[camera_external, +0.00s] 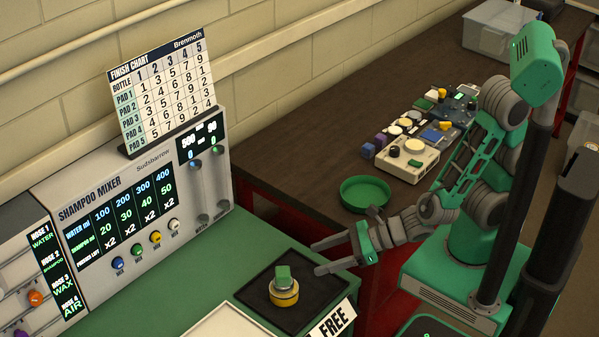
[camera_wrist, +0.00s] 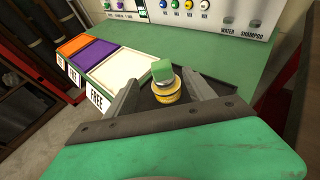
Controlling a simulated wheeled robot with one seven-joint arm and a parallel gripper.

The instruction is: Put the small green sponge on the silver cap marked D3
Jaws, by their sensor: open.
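A small green sponge (camera_external: 283,275) sits on top of a round yellow-sided piece (camera_external: 284,299) with a pale, silvery upper part. This stack stands on a black square pad (camera_external: 315,291) on the green counter. No D3 mark is legible on it. My gripper (camera_external: 321,258) is open and empty, to the right of the stack and a little above the counter, apart from it. In the wrist view the sponge (camera_wrist: 162,70) and the yellow piece (camera_wrist: 166,91) show between my two spread fingers, beyond their tips.
The shampoo mixer (camera_external: 130,215) with a finish chart (camera_external: 165,90) stands behind the counter. White (camera_wrist: 123,76), purple (camera_wrist: 103,58) and orange (camera_wrist: 79,45) pads lie beside the black one. A green round tray (camera_external: 365,193) and several small items are on the dark bench.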

